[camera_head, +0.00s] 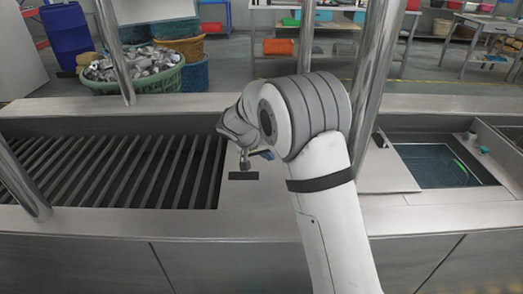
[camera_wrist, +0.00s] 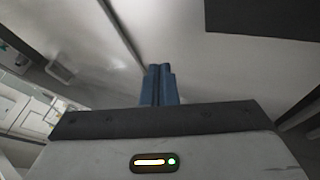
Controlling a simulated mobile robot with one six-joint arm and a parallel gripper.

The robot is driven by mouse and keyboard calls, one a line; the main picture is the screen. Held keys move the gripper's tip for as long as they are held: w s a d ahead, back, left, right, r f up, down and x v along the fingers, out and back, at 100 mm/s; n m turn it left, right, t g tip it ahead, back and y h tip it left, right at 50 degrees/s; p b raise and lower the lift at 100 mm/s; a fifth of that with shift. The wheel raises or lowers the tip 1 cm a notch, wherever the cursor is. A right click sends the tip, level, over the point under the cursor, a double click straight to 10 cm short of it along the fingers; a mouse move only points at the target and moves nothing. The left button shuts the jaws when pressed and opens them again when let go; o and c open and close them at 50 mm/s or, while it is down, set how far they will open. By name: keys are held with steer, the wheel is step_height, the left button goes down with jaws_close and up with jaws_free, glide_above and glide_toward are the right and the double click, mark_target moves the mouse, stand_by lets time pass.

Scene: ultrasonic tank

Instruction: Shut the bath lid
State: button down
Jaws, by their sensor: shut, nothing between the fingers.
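The bath (camera_head: 445,165) is at the right in the head view, set in the steel counter, with its water showing. A flat pale panel (camera_head: 390,172), which looks like the lid, lies at the left of the opening and leaves the water uncovered. My arm hides part of the counter to its left. My gripper's blue fingers (camera_wrist: 158,84) are shut and empty in the wrist view, over a plain grey metal surface. In the head view, the gripper (camera_head: 265,154) is small and partly hidden by my arm, left of the bath and apart from the panel.
A slatted grate (camera_head: 110,165) fills the counter's left side. A dark flat strip (camera_head: 243,176) lies on the counter near my gripper. Steel posts (camera_head: 375,70) rise from the counter. Small items (camera_head: 472,137) sit at the bath's far right rim. A basket of metal parts (camera_head: 135,72) stands behind.

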mark_target(273, 167)
steer(key=x, duration=0.3)
steer(key=shift+d+f, duration=0.15)
steer(key=shift+d, duration=0.1)
steer(key=d, duration=0.3)
steer(key=shift+d, duration=0.25)
